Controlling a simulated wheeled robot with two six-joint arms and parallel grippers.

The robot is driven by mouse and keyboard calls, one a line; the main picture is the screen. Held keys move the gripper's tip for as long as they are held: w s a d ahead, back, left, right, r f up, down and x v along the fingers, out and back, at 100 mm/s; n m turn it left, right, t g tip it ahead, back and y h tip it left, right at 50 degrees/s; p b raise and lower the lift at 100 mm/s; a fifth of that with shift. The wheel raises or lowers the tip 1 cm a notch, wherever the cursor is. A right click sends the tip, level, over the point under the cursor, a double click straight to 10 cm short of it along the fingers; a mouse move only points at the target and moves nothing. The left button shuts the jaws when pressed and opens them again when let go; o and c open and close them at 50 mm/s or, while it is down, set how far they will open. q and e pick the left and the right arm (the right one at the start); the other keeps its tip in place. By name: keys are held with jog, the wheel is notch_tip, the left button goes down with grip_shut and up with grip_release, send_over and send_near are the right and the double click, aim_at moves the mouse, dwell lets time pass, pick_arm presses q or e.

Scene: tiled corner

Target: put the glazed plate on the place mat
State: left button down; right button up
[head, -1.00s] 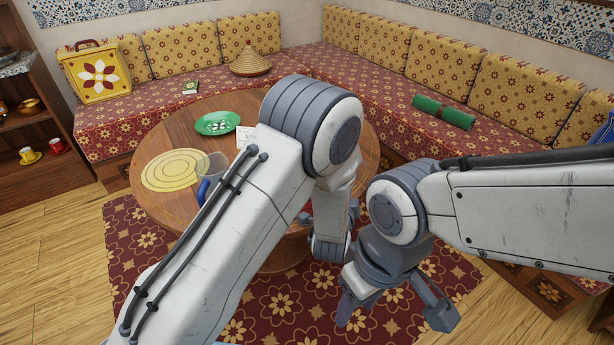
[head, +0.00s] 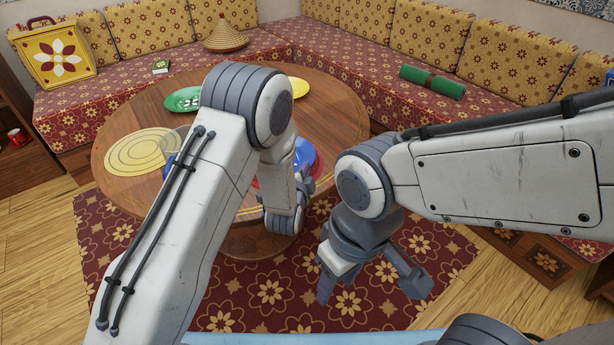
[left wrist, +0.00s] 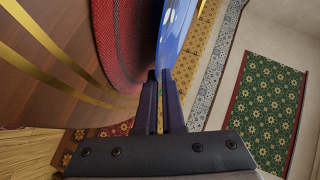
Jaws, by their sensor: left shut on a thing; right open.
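My left gripper (head: 304,187) is shut on the rim of a blue glazed plate (head: 272,178), mostly hidden by my left arm in the head view. In the left wrist view, the blue plate (left wrist: 180,28) shows nearly edge-on between the fingers (left wrist: 161,85). A red woven round mat (left wrist: 122,45) lies on the wooden table close beside it; I cannot tell whether they touch. A yellow ringed round mat (head: 140,152) lies at the table's left. My right gripper (head: 370,283) is open and empty, above the rug in front of the table.
The round table (head: 335,110) also bears a green plate (head: 183,99) and a yellow plate (head: 294,88). A clear mug (head: 172,140) is partly hidden behind my left arm. Cushioned benches (head: 345,56) line the back and right. A patterned rug (head: 270,291) lies below.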

pick_arm(q)
jog(key=shift+f, duration=0.1)
jog(key=c, duration=1.3)
grip_release()
